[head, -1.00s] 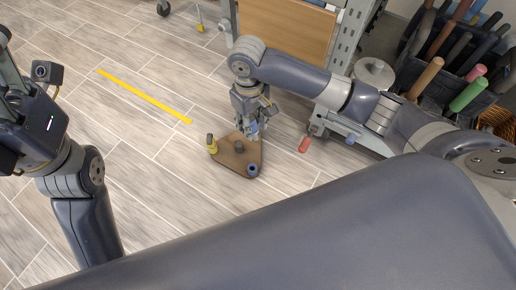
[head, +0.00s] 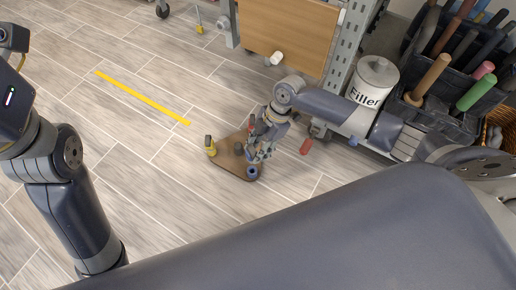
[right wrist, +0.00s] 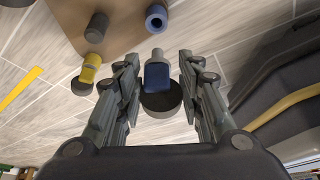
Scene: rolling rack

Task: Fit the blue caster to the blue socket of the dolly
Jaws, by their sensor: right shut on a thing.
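The dolly (head: 228,166) is a brown triangular board lying on the floor, with sockets standing up from it. Its blue socket (head: 252,173) is at the near corner; in the right wrist view the blue socket (right wrist: 156,17) is at the top, its bore open. My right gripper (head: 259,154) is beside that corner. In the right wrist view my right gripper (right wrist: 159,62) is shut on the blue caster (right wrist: 157,77), stem toward the socket and dark wheel toward my palm. The caster is apart from the socket. Of my left arm only links show.
A yellow caster (head: 210,145) stands at the dolly's left corner. A dark post (head: 239,148) rises from the board. A red cylinder (head: 305,146) lies on the floor to the right. A rack with a Filler can (head: 374,83) stands beyond. Floor at left is clear.

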